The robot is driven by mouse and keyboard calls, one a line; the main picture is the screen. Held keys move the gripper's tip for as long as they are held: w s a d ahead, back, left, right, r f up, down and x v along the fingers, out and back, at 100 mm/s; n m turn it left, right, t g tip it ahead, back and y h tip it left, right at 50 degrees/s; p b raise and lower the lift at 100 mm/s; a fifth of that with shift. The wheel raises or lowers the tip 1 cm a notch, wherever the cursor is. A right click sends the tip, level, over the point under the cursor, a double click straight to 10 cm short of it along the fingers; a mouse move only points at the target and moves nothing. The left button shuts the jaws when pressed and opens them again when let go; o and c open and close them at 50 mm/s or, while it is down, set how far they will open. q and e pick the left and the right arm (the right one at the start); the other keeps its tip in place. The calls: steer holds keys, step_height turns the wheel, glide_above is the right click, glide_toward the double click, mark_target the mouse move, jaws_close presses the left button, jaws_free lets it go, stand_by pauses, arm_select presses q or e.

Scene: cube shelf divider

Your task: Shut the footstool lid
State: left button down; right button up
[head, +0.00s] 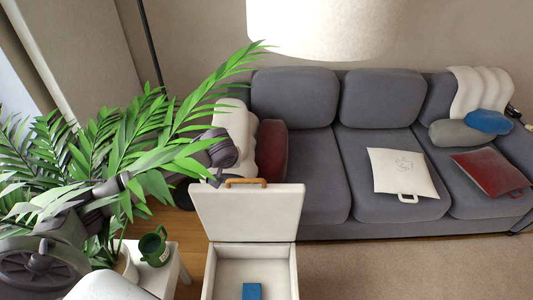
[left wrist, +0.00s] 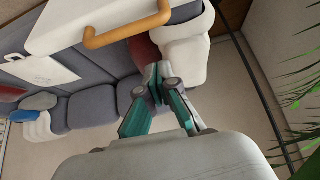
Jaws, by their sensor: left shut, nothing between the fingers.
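The white footstool (head: 208,270) stands at the bottom middle of the head view with its lid (head: 250,215) raised about upright. A tan handle (head: 246,182) sits on the lid's top edge. In the left wrist view the handle (left wrist: 126,28) and part of the lid (left wrist: 70,18) show at the top. My left gripper (head: 216,179) is beside the lid's upper left corner, left of the handle. In the left wrist view its teal fingers (left wrist: 154,82) are shut and empty, apart from the handle. My right gripper is not in view.
A blue box (head: 252,291) lies inside the footstool. A grey sofa (head: 320,180) with cushions stands behind it. A leafy plant (head: 120,150) overlaps my left arm. A green mug (head: 154,248) is on a small white table (head: 172,272) to the left. Carpet right of the footstool is clear.

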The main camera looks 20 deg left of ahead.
arm_select(q)
steer(key=shift+w+r, duration=0.55)
steer(key=shift+w, duration=0.05)
steer(key=p, duration=0.1)
glide_above(237, 185)
steer(key=w+a, duration=0.2)
steer(key=w, duration=0.2)
step_height(237, 185, down, 7)
steer(key=s, duration=0.1)
steer(key=s+d+p, duration=0.1)
steer(key=s+p, duration=0.1)
steer(key=shift+s+d+f, duration=0.25)
steer(key=shift+d+f, duration=0.05)
steer(key=shift+s+d+f, duration=0.15)
steer(key=shift+s, duration=0.15)
steer(key=shift+f, duration=0.1)
